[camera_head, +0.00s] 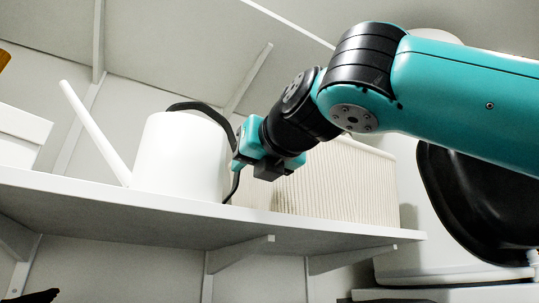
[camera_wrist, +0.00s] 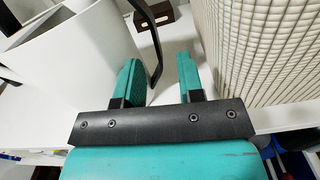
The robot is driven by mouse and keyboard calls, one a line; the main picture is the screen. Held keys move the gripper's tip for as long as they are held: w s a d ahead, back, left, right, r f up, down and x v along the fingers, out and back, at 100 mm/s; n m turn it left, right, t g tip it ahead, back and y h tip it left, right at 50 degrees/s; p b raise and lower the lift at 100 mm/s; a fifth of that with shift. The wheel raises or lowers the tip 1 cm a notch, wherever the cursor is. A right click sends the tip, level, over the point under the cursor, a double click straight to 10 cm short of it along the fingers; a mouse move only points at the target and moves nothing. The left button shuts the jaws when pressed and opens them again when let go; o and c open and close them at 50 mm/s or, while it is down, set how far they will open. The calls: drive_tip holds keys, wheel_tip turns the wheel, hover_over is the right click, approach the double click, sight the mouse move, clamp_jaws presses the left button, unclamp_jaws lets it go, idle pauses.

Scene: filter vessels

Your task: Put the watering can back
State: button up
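The white watering can (camera_head: 182,155), with a long thin spout pointing up left and a black handle (camera_head: 203,107), stands upright on the white shelf (camera_head: 130,207) in the head view. The shelf edge may hide its very bottom. My gripper (camera_head: 240,152) is at the handle side, right of the can. In the wrist view, the can (camera_wrist: 75,60) is on the left. The fingers of my gripper (camera_wrist: 160,72) are apart. The black handle (camera_wrist: 153,45) shows in the gap, nearer the left finger; I cannot tell whether it touches.
A cream ribbed basket (camera_head: 340,180) stands on the shelf just right of my gripper, and its wall (camera_wrist: 265,50) is close to the right finger. A white box (camera_head: 20,133) is at the left. A dark brown object (camera_wrist: 150,14) lies behind the gap.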

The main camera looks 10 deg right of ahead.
drive_tip(key=b+v, duration=0.1)
drive_tip(key=v, duration=0.7)
drive_tip(key=shift+b, duration=0.4)
drive_tip(key=shift+s+d+f, duration=0.1)
drive_tip(key=shift+s, duration=0.05)
